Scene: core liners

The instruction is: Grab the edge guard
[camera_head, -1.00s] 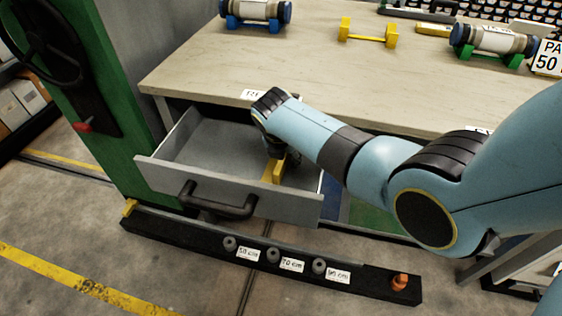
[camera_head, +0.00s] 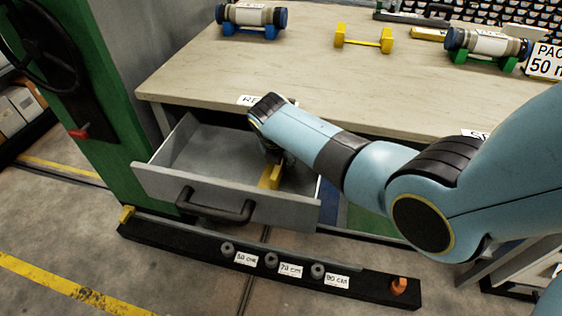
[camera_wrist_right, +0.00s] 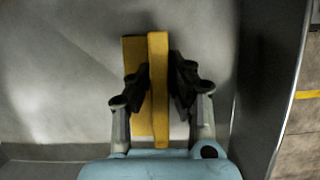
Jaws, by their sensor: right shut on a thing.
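The yellow edge guard (camera_head: 270,176) is in the open grey drawer (camera_head: 225,192), near its right end. In the right wrist view it is an angled yellow strip (camera_wrist_right: 158,100) with one raised flange over the grey drawer floor. My right gripper (camera_wrist_right: 162,78) has its dark fingers on both sides of this flange and is shut on it. In the head view my right gripper (camera_head: 273,158) reaches down into the drawer, and my wrist partly hides the fingers and the guard. My left gripper is in neither view.
The workbench (camera_head: 290,70) overhangs the drawer's back. Core liners on a blue stand (camera_head: 250,17) and a green stand (camera_head: 487,44) and an empty yellow stand (camera_head: 364,38) are on it. A black rail (camera_head: 200,243) with pegs lies before the drawer. A green post (camera_head: 75,125) is at left.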

